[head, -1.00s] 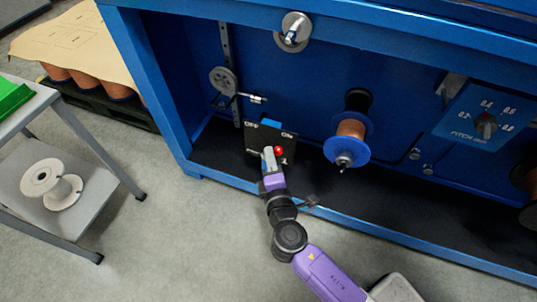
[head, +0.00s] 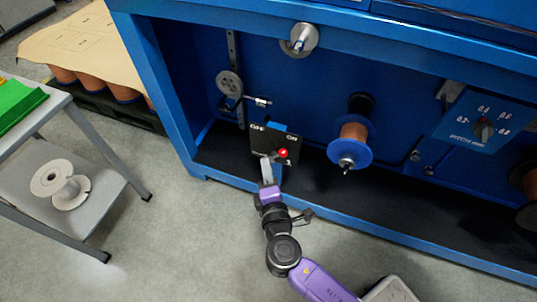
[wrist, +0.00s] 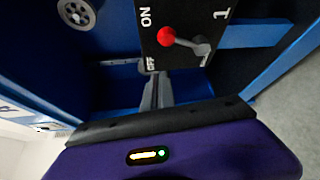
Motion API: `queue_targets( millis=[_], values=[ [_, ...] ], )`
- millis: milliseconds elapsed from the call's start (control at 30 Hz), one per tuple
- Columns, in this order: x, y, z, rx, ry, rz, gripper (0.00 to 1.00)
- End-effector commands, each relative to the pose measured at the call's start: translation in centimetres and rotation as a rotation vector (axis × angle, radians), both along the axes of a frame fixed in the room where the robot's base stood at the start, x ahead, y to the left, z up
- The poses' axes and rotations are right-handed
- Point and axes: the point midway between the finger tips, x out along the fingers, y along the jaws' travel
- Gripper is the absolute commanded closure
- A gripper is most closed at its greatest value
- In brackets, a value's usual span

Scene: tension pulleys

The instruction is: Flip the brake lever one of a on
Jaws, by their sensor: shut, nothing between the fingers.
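The brake lever is a short grey arm with a red knob (head: 283,153) on a black panel (head: 292,148) low in the blue machine. The panel is marked OFF on the left and ON on the right. In the wrist view the red knob (wrist: 166,36) lies between the ON and OFF marks, and the grey lever arm (wrist: 190,43) runs right to its pivot. My gripper (head: 266,160) is just left of the knob, on the OFF side. In the wrist view its fingers (wrist: 151,76) are together, below the knob and apart from it. They cover part of the panel's edge.
A blue-flanged spool (head: 350,150) sticks out right of the panel. A pulley (head: 229,83) is above left. A blue frame post (head: 165,110) stands to the left, with a grey table (head: 95,125) beyond. A dial box (head: 470,115) is at right. The floor in front is clear.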

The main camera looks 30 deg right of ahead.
Motion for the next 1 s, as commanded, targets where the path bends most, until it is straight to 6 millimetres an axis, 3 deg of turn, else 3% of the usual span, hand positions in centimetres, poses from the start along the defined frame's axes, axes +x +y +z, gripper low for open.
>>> queue_targets(
  millis=[100,333,1000],
  values=[
    [-2.0,1.3,-0.9,0.0,0.002,0.005,1.0],
    [-4.1,2.6,-1.7,0.002,0.0,0.004,1.0],
    [-4.5,2.9,-1.8,0.002,-0.002,0.005,1.0]
  ],
)
